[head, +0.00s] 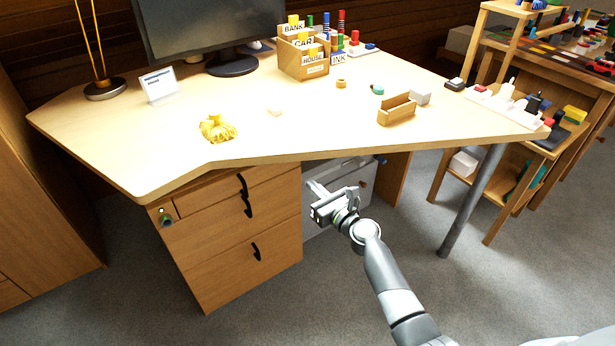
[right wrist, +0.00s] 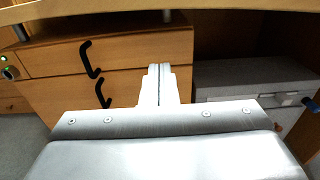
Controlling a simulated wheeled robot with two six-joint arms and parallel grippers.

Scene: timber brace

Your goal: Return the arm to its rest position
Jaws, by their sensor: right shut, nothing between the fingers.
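My right gripper (head: 316,190) is in front of the desk, below the level of its top, beside the wooden drawer unit (head: 240,235). Its fingers are together with nothing between them. In the right wrist view the closed fingers (right wrist: 159,84) point toward the drawer fronts (right wrist: 120,75) under the desk edge. The right arm reaches in from the lower right of the head view. My left gripper does not show.
The desk (head: 300,130) holds a monitor (head: 205,25), a card box (head: 302,60), a yellow bundle (head: 217,129) and a small wooden tray (head: 397,110). A grey metal leg (head: 472,200) stands to the right. The carpet in front is clear.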

